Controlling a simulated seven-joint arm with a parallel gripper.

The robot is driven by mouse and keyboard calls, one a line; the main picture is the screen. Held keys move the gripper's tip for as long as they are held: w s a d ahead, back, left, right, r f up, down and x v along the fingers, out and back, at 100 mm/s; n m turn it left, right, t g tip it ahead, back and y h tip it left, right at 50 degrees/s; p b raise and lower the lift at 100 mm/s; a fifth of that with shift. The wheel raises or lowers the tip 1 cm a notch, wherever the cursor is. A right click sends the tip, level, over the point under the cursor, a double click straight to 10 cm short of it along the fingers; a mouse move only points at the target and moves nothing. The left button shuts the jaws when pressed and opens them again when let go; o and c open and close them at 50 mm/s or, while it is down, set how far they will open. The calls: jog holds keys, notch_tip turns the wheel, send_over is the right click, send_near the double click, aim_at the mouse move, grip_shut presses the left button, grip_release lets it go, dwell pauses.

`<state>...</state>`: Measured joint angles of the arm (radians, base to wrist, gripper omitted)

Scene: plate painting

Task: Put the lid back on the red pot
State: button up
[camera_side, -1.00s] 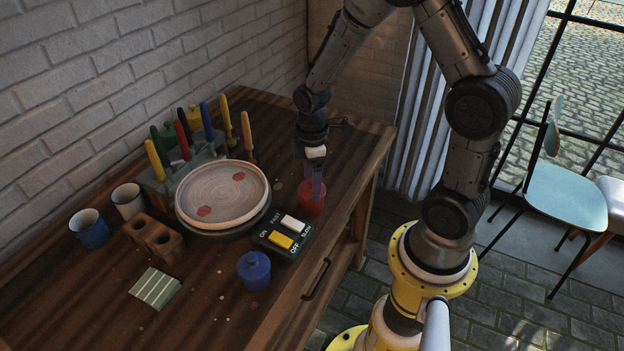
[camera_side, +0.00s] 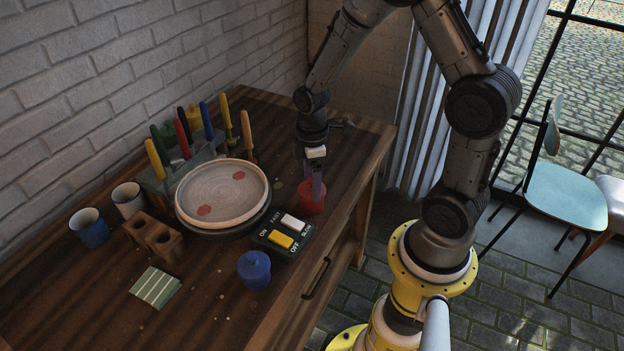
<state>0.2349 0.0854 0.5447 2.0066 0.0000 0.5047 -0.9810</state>
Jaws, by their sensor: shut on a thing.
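My gripper (camera_side: 317,188) points straight down at the top of the pot. Its fingers are shut on what appears to be the pot's red lid. The lid is small and mostly hidden by the fingers, and its red merges with the pot. I cannot tell whether the lid sits fully on the rim.
A switch box (camera_side: 282,237) lies left of the red pot, with a lidded blue pot (camera_side: 254,270) in front. A pale plate (camera_side: 222,191) on a turntable, a tool holder (camera_side: 184,176), cups (camera_side: 90,228) and a striped tile (camera_side: 156,287) stand further left.

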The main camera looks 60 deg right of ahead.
dwell(0.3)
jog(key=o, duration=1.1)
jog(key=shift+r, duration=3.5)
grip_shut()
jog(key=shift+f, duration=0.35)
